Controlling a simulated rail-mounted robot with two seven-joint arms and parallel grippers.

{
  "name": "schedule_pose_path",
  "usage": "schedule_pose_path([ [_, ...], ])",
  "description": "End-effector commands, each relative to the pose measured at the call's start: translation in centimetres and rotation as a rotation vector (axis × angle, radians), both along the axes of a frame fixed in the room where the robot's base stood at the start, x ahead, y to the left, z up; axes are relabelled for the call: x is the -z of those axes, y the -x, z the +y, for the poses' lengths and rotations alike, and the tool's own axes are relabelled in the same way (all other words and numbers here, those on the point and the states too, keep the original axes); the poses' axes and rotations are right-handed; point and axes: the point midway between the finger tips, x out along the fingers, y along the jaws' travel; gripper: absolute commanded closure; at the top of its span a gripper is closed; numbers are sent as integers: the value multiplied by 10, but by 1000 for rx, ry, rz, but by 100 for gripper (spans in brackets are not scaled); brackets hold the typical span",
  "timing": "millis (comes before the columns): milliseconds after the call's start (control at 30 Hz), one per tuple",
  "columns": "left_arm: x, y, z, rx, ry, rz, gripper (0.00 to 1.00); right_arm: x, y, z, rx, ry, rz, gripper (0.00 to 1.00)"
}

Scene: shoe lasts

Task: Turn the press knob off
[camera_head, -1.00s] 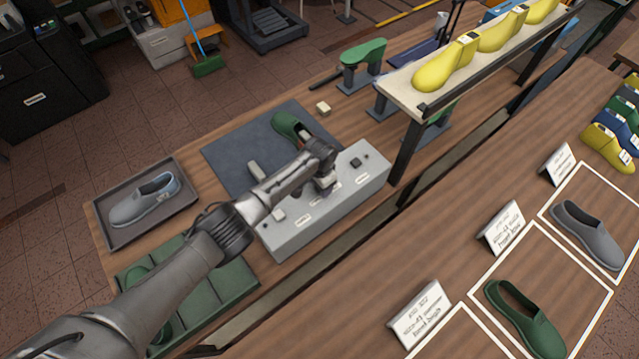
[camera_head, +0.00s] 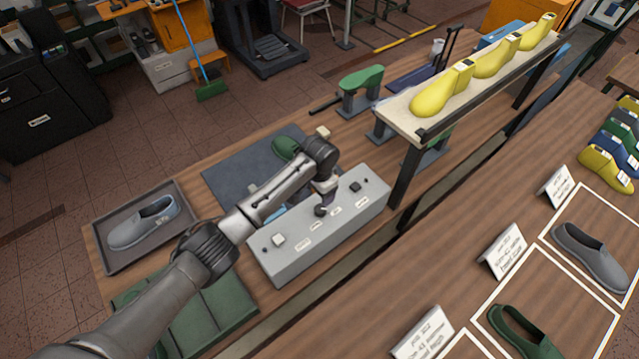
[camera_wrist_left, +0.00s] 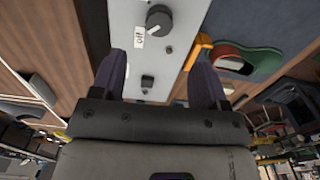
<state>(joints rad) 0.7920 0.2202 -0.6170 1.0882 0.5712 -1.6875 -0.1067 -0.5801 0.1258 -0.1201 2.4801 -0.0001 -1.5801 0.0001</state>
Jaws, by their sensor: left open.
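The grey press control box (camera_head: 290,262) stands on the wooden bench, with a pale square button (camera_head: 278,240), a dark knob (camera_head: 355,187) and small white labels on top. My left gripper (camera_head: 324,204) is over the middle of the box, pointing down. In the left wrist view its two dark fingers (camera_wrist_left: 159,80) are apart with nothing held. A small dark control (camera_wrist_left: 147,82) shows between them. A round dark knob (camera_wrist_left: 158,18) lies beyond the fingertips, beside a white label reading "off". Whether the fingers touch the box is unclear. My right gripper is out of view.
A dark mat (camera_head: 232,186) with a green shoe form (camera_head: 286,148) lies behind my arm. A grey tray (camera_head: 100,262) holds a grey shoe, and a green tray (camera_head: 238,304) is partly under my arm. A shelf (camera_head: 402,122) with yellow lasts stands right of the box.

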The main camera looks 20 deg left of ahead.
Motion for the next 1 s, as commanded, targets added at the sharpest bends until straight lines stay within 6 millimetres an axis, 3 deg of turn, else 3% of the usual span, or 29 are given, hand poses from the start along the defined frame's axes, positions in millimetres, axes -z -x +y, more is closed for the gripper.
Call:
schedule_pose_path([
  [100, -16, 0, 0, 1, 1, -2, 32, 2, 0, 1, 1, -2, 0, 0],
  [333, -33, 0, 0, -1, 1, 0, 32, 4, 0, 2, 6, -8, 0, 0],
  [1000, -36, 0, 0, -8, 2, -1, 32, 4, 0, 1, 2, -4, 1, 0],
])
